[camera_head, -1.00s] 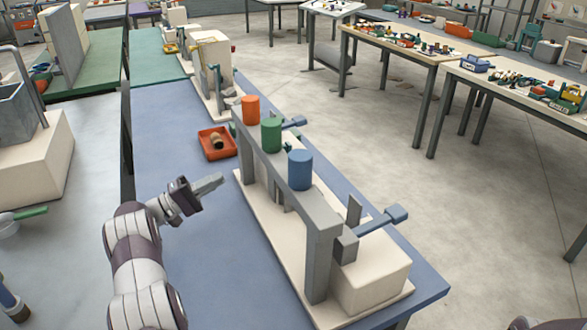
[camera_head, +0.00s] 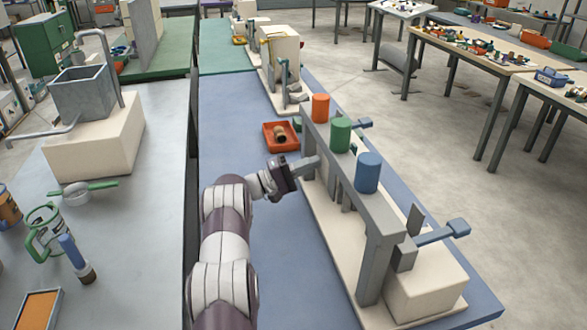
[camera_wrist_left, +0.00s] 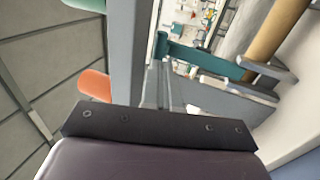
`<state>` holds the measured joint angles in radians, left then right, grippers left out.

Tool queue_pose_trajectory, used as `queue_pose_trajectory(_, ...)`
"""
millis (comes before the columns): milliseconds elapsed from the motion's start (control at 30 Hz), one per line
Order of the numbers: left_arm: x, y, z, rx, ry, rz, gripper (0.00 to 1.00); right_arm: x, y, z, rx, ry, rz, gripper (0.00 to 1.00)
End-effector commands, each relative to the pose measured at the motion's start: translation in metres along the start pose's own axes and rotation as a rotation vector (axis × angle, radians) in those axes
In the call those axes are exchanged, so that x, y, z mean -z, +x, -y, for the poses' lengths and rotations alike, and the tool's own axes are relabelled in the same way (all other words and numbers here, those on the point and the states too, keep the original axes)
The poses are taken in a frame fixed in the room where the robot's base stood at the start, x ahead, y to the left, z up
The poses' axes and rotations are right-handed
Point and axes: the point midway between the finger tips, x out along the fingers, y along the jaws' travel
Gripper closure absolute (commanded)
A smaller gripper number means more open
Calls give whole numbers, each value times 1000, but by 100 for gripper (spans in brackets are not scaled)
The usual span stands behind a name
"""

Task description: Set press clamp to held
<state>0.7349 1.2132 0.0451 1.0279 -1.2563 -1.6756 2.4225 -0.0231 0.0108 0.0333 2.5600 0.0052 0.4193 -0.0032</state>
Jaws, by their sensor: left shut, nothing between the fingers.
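The winder frame, a grey beam (camera_head: 365,205) on a cream base (camera_head: 335,262), stands on the blue table. It carries an orange cylinder (camera_head: 320,108), a green one (camera_head: 340,135) and a blue one (camera_head: 367,173) on top. Two blue-ended levers stick out on its right: a near one (camera_head: 458,228) and a far one (camera_head: 365,123). I cannot tell which part is the press clamp. My left gripper (camera_head: 312,166) is shut and empty, close to the beam's left side. The left wrist view shows a teal bar (camera_wrist_left: 200,55) and a tan roll (camera_wrist_left: 275,30) ahead. My right gripper is out of view.
A red tray (camera_head: 281,136) with a brown roll lies left of the winder. A similar machine (camera_head: 283,60) stands behind. The grey table on the left holds a cream block (camera_head: 95,140), cups and tools.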

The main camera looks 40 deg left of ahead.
Motion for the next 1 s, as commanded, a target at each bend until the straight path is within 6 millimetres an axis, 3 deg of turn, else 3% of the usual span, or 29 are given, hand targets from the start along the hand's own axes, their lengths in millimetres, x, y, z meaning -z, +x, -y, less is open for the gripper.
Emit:
queue_pose_trajectory(100, 0, 23, -1, 0, -1, 1, 100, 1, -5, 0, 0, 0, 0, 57)
queue_pose_trajectory(300, 0, 46, 0, -1, 0, 1, 100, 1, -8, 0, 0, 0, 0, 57)
queue_pose_trajectory(767, 0, 53, 0, 0, 0, 0, 100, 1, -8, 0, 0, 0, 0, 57)
queue_pose_trajectory(1000, 0, 71, -2, -1, 0, 0, 100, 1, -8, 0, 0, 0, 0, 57)
